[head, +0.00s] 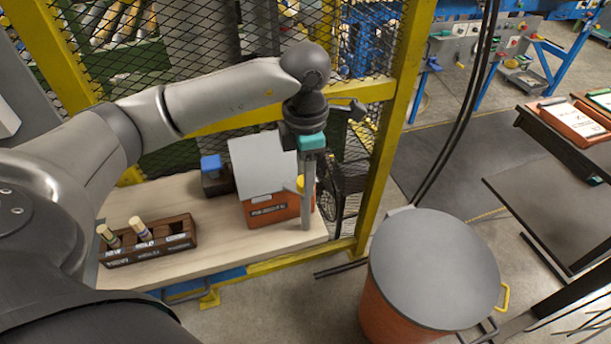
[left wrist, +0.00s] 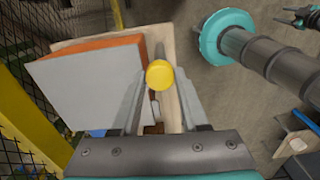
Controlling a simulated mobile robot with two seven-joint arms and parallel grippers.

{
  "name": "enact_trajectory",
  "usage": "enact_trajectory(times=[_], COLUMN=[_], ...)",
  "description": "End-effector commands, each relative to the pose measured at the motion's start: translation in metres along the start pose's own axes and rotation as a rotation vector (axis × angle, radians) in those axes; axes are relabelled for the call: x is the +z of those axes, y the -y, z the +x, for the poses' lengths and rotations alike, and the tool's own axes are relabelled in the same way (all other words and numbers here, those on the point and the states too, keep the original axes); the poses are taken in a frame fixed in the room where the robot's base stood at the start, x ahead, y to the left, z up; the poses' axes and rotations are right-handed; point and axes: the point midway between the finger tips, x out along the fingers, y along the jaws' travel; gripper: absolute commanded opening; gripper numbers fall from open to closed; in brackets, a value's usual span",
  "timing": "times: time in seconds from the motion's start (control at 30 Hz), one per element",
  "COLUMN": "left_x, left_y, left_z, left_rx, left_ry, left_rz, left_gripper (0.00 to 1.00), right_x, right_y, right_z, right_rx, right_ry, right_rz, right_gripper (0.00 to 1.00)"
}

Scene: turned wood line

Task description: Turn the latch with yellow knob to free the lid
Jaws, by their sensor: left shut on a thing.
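An orange box (head: 283,213) with a dark label stands on a pale wooden bench. Its grey lid (head: 262,163) lies over the top and looks tilted, higher at the back. The yellow knob (head: 300,182) is at the box's right side, and it shows clearly in the left wrist view (left wrist: 160,74). My left gripper (head: 306,220) points down there and is shut on the knob, with a finger on each side (left wrist: 161,88). The latch itself is mostly hidden by the fingers.
A dark wooden rack (head: 150,247) with pegs stands front left on the bench (head: 215,262). A dark block with a blue top (head: 212,172) is left of the box. A yellow-framed mesh fence stands behind. A grey-lidded drum (head: 435,265) stands right of the bench.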

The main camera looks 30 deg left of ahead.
Motion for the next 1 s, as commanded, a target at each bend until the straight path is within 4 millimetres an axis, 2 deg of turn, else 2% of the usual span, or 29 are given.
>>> enact_trajectory(times=[0.6,1.0], left_x=[0.0000,0.0002], left_y=[-0.0009,-0.0009], left_z=[-0.0009,-0.0012], left_rx=[0.003,0.002], left_ry=[0.001,0.002], left_rz=[-0.569,-0.795], left_gripper=[0.00,0.00], right_x=[-0.0002,-0.0003], right_y=[0.0004,0.0004], right_z=[0.0069,0.0071], right_rx=[0.000,0.000], right_ry=[-0.001,-0.001], right_rz=[-0.001,-0.001], right_gripper=[0.50,0.50])
